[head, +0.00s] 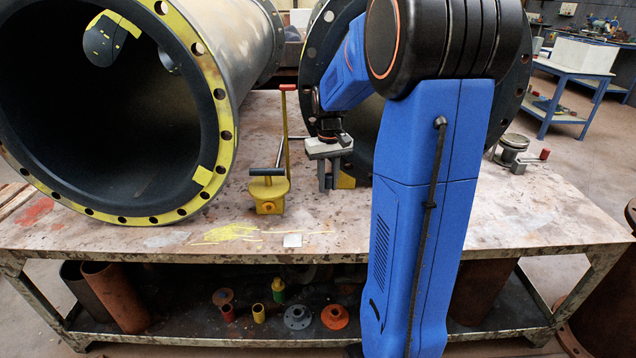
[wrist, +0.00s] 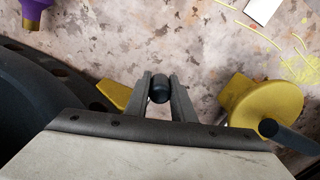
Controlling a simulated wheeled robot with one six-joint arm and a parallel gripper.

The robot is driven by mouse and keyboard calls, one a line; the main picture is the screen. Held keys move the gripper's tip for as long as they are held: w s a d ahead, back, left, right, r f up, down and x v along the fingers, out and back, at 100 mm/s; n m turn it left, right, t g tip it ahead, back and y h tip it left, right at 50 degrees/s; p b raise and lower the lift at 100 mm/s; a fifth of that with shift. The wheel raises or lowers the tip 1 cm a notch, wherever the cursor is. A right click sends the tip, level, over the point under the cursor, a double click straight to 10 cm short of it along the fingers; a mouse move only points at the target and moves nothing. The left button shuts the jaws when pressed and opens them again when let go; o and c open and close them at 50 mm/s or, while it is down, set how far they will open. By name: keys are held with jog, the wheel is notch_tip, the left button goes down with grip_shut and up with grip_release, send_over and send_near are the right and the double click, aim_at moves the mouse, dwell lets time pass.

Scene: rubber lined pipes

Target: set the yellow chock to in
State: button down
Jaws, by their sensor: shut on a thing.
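A yellow chock (head: 346,181) shows partly behind my gripper (head: 327,182), beside the right pipe's flange. In the wrist view a yellow part (wrist: 115,95) lies left of the fingers, close to the dark flange. My gripper (wrist: 160,92) is shut on a dark round bar (wrist: 160,88), seen end-on between the fingers. The bar looks like the chock's handle, but their joint is hidden. A second yellow chock (head: 268,192) with a dark crossbar handle stands on the table to the left, apart from my gripper. It also shows in the wrist view (wrist: 255,100).
A large pipe (head: 215,165) with a yellow-marked flange lies at left; another pipe (head: 313,75) lies behind my arm. A red-topped yellow lever (head: 287,130) stands near the left chock. The table front (head: 330,225) is mostly clear. A metal fitting (head: 512,150) sits at right.

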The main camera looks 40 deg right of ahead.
jog(key=shift+s+d, duration=0.1)
jog(key=shift+d, duration=0.05)
jog(key=c, duration=1.5)
grip_release()
jog(key=shift+d, duration=0.15)
jog(key=shift+r, duration=0.1)
notch_tip(320, 180, up, 17)
jog(key=shift+r, duration=0.1)
